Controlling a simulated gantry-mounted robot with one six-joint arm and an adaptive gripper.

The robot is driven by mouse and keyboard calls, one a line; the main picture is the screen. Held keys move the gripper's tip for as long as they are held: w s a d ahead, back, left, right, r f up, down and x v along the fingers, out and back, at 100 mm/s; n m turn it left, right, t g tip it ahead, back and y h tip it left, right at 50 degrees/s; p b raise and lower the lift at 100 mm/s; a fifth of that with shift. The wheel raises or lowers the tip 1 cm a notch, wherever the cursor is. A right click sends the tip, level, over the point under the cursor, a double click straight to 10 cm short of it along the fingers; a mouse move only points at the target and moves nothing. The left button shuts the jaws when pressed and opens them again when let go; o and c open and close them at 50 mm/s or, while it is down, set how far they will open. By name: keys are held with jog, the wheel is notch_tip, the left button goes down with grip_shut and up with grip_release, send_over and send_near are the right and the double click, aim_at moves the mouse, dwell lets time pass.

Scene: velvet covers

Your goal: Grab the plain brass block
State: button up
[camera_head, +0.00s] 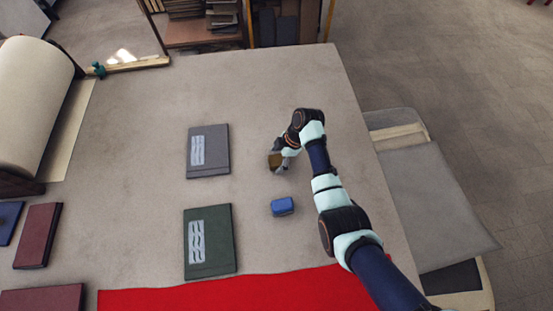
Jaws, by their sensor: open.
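The plain brass block (275,160) is a small dull gold-brown block on the table, right of the grey book. My gripper (281,164) is at the block, with my arm reaching in from the lower right. The jaws are open, and a light finger shows at the block's lower right side. The gripper hides part of the block, and I cannot tell whether the fingers touch it.
A blue block (283,206) lies just below the brass one. A grey book (208,151) and a green book (209,241) lie to the left. Red cloth (240,293) covers the front edge. The table (270,90) is clear behind the gripper.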

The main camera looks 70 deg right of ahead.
aim_at(277, 159)
jog(key=shift+w+a+f, duration=0.1)
jog(key=shift+w+f, duration=0.05)
jog(key=shift+f, duration=0.4)
grip_shut()
jog(key=shift+r, duration=0.1)
notch_tip(277, 159, up, 20)
jog(key=p, duration=0.5)
jog(key=shift+p, duration=0.35)
